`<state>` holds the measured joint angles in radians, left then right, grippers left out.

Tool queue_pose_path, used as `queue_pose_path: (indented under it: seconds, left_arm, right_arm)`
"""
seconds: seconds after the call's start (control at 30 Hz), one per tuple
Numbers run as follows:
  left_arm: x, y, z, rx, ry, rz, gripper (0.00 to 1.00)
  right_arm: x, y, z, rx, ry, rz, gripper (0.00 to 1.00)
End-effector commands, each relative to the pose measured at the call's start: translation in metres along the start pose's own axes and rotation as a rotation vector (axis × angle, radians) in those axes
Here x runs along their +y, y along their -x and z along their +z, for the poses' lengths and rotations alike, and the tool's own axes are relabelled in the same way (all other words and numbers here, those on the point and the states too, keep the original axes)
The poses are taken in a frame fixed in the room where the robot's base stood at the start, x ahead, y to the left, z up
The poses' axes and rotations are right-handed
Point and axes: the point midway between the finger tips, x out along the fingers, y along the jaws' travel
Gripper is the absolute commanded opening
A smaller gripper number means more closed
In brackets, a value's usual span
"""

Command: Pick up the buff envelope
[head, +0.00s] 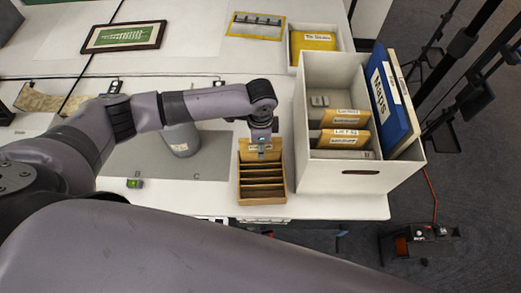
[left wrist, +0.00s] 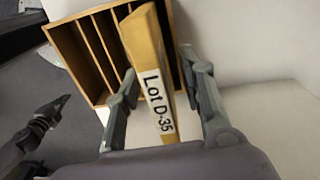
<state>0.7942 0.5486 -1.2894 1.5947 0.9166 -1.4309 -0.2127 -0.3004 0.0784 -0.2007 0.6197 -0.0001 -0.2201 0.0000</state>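The buff envelope (left wrist: 145,45) carries a white "Lot D-35" label and stands upright at the far end of the slotted wooden rack (head: 262,194). In the head view the envelope (head: 246,155) shows just below my gripper, partly hidden by it. The rack (left wrist: 72,40) also shows behind the envelope in the left wrist view. My left gripper (left wrist: 162,78) has its fingers on either side of the envelope, apart, with a visible gap on the right side. In the head view the left gripper (head: 263,148) points down over the rack's far end.
A white box (head: 340,182) with labelled buff folders and a blue "Maps" binder (head: 388,98) stands close to the rack's right. The table's front edge is just past the rack.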

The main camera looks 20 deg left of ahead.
Motion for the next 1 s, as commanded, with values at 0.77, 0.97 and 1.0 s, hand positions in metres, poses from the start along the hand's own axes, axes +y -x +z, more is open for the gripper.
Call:
queue_pose_path:
  seconds: [0.77, 0.97, 1.0]
  left_arm:
    - [0.0001, -0.0003, 0.0003, -0.001, 0.000, 0.001, 0.00]
    - [0.0001, -0.0003, 0.0003, -0.001, 0.000, 0.001, 0.00]
    - [0.0000, -0.0002, 0.0003, -0.001, 0.000, 0.000, 0.00]
  right_arm:
    - [0.0001, -0.0003, -0.0009, 0.001, 0.000, 0.000, 0.00]
    - [0.0004, -0.0003, -0.0010, 0.002, -0.001, 0.000, 0.00]
    - [0.0004, -0.0003, -0.0010, 0.002, -0.001, 0.001, 0.00]
